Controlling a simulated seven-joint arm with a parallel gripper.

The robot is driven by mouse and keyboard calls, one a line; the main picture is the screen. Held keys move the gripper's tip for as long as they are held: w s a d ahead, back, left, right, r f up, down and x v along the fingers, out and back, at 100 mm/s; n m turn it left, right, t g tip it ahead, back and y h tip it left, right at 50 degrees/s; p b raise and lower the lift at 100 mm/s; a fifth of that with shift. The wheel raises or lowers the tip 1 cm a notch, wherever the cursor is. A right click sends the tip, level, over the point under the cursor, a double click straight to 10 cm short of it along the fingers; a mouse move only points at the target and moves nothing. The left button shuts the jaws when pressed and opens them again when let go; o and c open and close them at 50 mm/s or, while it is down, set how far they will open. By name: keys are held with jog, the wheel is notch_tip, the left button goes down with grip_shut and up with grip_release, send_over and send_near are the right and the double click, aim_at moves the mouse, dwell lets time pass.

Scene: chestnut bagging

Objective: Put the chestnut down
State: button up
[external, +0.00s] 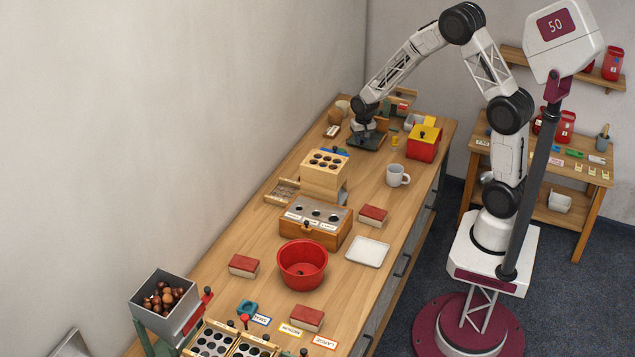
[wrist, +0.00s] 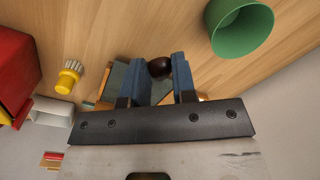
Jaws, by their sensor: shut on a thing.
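In the wrist view a dark brown chestnut (wrist: 160,68) sits between the tips of the two blue fingers of my gripper (wrist: 159,74). The gripper is shut on it. In the external view my gripper (external: 364,128) is at the far end of the long workbench, low over a dark green tray-like piece (external: 366,142). The chestnut is too small or hidden to make out there. I cannot tell how high it is above the surface. A grey hopper (external: 167,318) at the near left holds several other chestnuts.
In the wrist view a green cup (wrist: 240,26) stands close at the upper right, and a yellow brush (wrist: 68,77) lies at the left. In the external view a red and yellow box (external: 423,146) and a grey mug (external: 397,175) stand nearby. A red bowl (external: 302,265) is further forward.

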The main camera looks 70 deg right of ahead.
jog(key=shift+r, duration=0.15)
dwell(0.3)
notch_tip(320, 180, up, 19)
jog(key=w+a+n, duration=0.1)
jog(key=w+a, duration=0.1)
jog(key=a, duration=0.9)
jog(key=w+a+n, duration=0.1)
jog(key=w+a, duration=0.1)
jog(key=a, duration=1)
jog(key=w+a+n, duration=0.2)
jog(key=a, duration=1)
jog(key=shift+w+a+f, duration=0.1)
jog(key=shift+f, duration=0.15)
jog(key=s+a+n, duration=0.2)
jog(key=s+a, duration=0.2)
jog(key=a, duration=0.8)
jog(key=s+a+n, duration=0.1)
jog(key=s+a, duration=0.4)
jog(key=a, duration=0.8)
jog(key=s+a+n, duration=0.2)
jog(key=s+a, duration=0.2)
jog(key=a, duration=0.8)
jog(key=shift+s+a+f, duration=0.1)
jog(key=shift+s+f, duration=0.1)
jog(key=shift+f, duration=4.35)
jog(key=shift+s+a+f, duration=0.1)
jog(key=shift+s+f, duration=0.05)
jog(key=shift+f, duration=4.35)
